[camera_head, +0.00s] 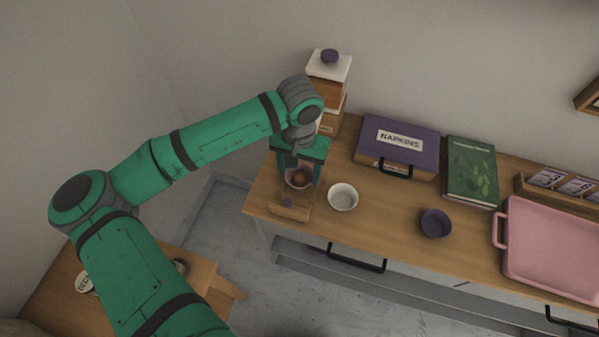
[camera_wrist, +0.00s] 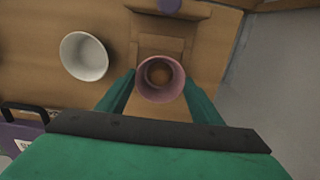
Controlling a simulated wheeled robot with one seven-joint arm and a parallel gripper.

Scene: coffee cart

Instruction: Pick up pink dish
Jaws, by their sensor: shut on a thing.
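The pink dish (camera_wrist: 160,94) is a small round cup, seen from above in the wrist view, with something brown and round inside it. In the head view the pink dish (camera_head: 299,183) shows at the left end of the wooden counter, partly covered by my gripper. My gripper (camera_head: 299,176) reaches down from above, with one finger on each side of the dish. In the wrist view my gripper (camera_wrist: 161,85) is shut on the dish's outer sides. The dish looks upright. I cannot tell whether it touches the surface below.
A white bowl (camera_head: 343,197) stands close to the right of the dish. A purple bowl (camera_head: 435,223), a napkin box (camera_head: 398,146), a green book (camera_head: 471,171) and a pink tray (camera_head: 555,250) lie further right. A coffee grinder-like stack (camera_head: 329,88) rises behind my gripper.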

